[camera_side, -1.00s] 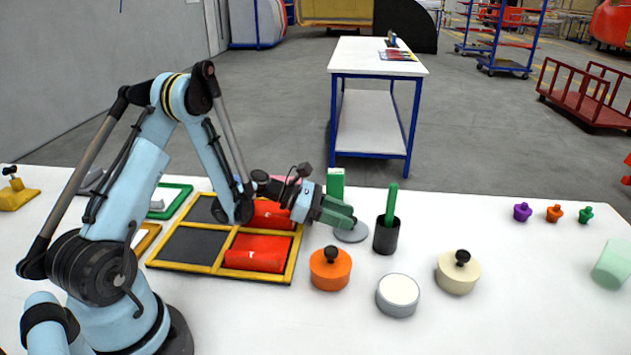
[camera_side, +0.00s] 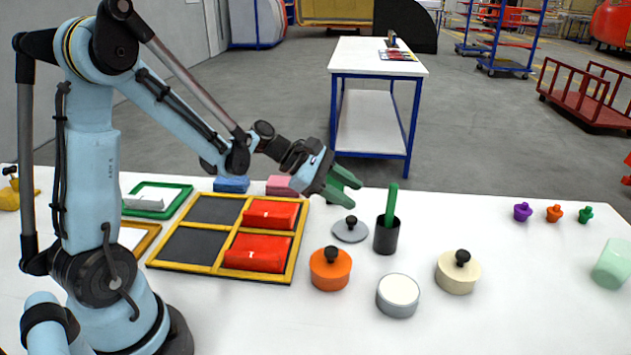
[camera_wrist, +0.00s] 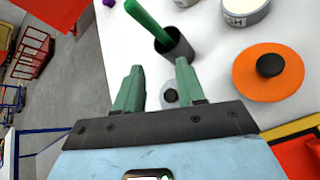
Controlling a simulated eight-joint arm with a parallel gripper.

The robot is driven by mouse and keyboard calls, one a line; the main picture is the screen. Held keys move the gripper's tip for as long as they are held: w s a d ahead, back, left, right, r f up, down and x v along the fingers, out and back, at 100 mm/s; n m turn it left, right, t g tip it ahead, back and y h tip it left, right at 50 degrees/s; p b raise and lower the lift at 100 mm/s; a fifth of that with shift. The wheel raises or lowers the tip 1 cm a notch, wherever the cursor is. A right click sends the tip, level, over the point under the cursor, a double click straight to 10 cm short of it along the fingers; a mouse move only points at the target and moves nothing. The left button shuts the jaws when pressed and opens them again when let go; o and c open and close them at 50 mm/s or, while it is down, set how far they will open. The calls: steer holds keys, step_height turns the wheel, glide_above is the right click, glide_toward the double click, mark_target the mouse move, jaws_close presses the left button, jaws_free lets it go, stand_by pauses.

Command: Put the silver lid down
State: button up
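The silver lid (camera_side: 350,231) lies flat on the white table, its black knob upward, between the yellow-framed tray and the black cup. In the wrist view the lid (camera_wrist: 170,98) shows between my fingers, partly hidden by the gripper body. My gripper (camera_side: 352,183) is open and empty, in the air above and slightly left of the lid, apart from it. Its green fingers also show spread in the wrist view (camera_wrist: 157,85). A silver pot (camera_side: 398,296) with a pale top and no knobbed lid stands in front, to the right of the lid.
The black cup (camera_side: 386,238) holding a green stick stands close right of the lid. An orange pot (camera_side: 330,270) and a cream pot (camera_side: 458,274) wear lids. The yellow-framed tray (camera_side: 222,270) holds red blocks.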

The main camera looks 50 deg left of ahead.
steer(key=s+d+r+m+g+y, duration=0.1)
steer(key=s+d+r+m+y, duration=0.1)
steer(key=s+m+y, duration=0.6)
steer(key=s+r+m, duration=0.1)
steer(key=s+m, duration=0.5)
steer(key=m, duration=0.7)
steer(key=shift+s+m, duration=0.2)
steer(key=shift+m, duration=0.2)
steer(key=shift+r, duration=0.1)
